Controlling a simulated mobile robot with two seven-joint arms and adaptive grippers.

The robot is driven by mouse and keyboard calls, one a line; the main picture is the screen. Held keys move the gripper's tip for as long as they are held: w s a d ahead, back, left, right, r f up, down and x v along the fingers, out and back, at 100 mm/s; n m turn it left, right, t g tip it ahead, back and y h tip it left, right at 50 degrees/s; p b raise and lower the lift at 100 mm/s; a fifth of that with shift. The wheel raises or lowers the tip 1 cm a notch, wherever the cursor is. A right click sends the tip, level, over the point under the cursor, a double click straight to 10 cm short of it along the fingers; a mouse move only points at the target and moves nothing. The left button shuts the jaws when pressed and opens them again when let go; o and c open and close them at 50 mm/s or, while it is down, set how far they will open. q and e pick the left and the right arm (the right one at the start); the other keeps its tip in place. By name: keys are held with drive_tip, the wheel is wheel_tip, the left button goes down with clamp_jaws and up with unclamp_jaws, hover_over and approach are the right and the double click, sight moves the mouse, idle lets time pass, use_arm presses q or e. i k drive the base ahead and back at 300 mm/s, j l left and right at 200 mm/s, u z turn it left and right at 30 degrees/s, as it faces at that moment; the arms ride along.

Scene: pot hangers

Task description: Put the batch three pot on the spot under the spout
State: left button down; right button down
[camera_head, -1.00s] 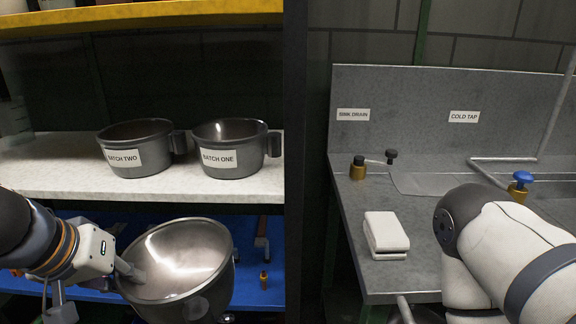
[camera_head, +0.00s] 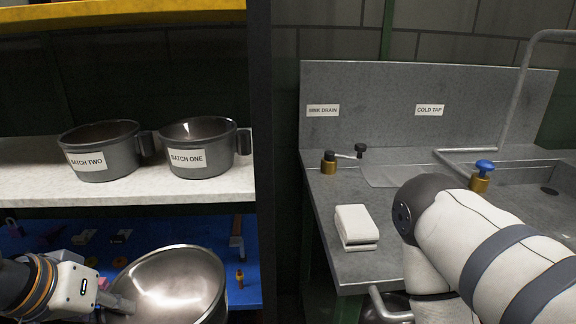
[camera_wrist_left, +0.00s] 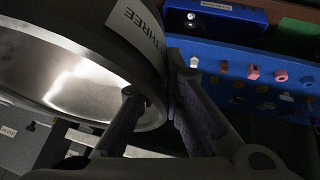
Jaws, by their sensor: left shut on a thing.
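The batch three pot (camera_head: 177,284) is a round, shiny metal pot, tilted with its open mouth towards me, in front of the lower blue shelf in the head view. My left gripper (camera_head: 122,303) is shut on its rim at the left side. In the left wrist view the pot wall (camera_wrist_left: 60,85) lies between the fingers, with a label ending in THREE (camera_wrist_left: 136,25). A curved pipe spout (camera_head: 522,85) rises above the sink (camera_head: 535,173) at the right. The spot under it cannot be made out behind my right arm. My right gripper is out of view.
Batch two (camera_head: 100,152) and batch one (camera_head: 202,150) pots stand on the white shelf. A dark post (camera_head: 260,150) parts the shelves from the sink bench. A white block (camera_head: 356,227), a brass valve (camera_head: 329,163) and a blue-knobbed tap (camera_head: 483,176) are on the bench.

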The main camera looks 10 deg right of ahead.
sight(548, 215)
drive_tip(key=k+l+u, duration=0.1)
drive_tip(key=u, duration=0.4)
drive_tip(key=k+u, duration=0.15)
drive_tip(key=u, duration=0.35)
drive_tip(key=k+l+u, duration=0.1)
drive_tip(key=u, duration=0.4)
drive_tip(key=k+l+u, duration=0.1)
drive_tip(key=k, duration=0.45)
drive_tip(key=z, duration=0.5)
drive_tip(key=k+z, duration=0.1)
drive_tip(key=z, duration=0.35)
drive_tip(key=l+z, duration=0.1)
drive_tip(key=z, duration=0.4)
drive_tip(key=l+z, duration=0.1)
drive_tip(key=z, duration=0.9)
drive_tip(key=l+z, duration=0.15)
drive_tip(key=z, duration=0.8)
drive_tip(key=l, duration=0.1)
